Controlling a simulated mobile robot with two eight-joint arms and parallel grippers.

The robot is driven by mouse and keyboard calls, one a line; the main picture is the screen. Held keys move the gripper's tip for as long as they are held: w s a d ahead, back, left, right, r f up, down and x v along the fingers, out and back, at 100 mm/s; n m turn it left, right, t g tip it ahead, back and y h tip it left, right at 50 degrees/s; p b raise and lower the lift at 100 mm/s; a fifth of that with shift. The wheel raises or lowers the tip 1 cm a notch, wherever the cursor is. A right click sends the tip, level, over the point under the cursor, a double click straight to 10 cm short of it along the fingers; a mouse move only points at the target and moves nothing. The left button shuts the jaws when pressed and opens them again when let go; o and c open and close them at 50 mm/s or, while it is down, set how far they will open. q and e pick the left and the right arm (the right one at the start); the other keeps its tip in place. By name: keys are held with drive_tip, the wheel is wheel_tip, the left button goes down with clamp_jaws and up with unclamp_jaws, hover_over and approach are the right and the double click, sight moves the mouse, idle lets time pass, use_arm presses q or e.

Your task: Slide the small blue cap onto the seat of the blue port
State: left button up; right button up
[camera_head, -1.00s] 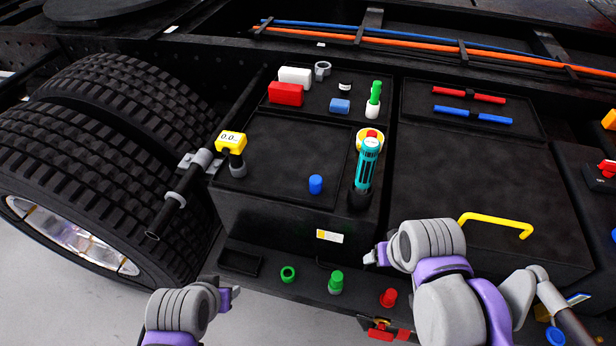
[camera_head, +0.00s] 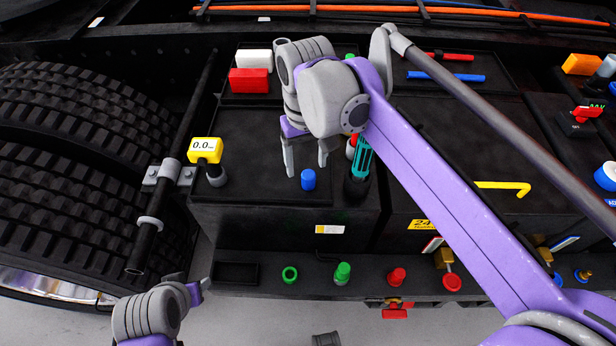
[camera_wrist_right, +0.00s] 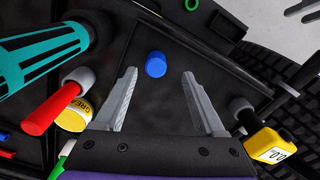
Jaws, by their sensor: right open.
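The small blue cap (camera_head: 308,180) stands upright on the black tray, just beyond the fingertips of my right gripper (camera_head: 306,167). In the right wrist view the blue cap (camera_wrist_right: 156,64) sits between the lines of the two fingers, near tip level and touching neither. My right gripper (camera_wrist_right: 159,76) is open and empty. A blue round fitting (camera_head: 557,281) at the lower right may be the blue port; it is small and I cannot be sure. My left gripper (camera_head: 198,290) is low at the left, and its jaw state is unclear.
A teal grease tool (camera_head: 360,165) stands close right of the cap. A yellow gauge (camera_head: 205,150) stands to the left. Green and red fittings (camera_head: 343,272) line the front ledge. My right forearm covers much of the right side.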

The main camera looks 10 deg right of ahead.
sight(309, 174)
drive_tip(key=f, duration=0.5)
drive_tip(key=shift+w+d+f, duration=0.2)
drive_tip(key=shift+d+f, duration=0.1)
clamp_jaws()
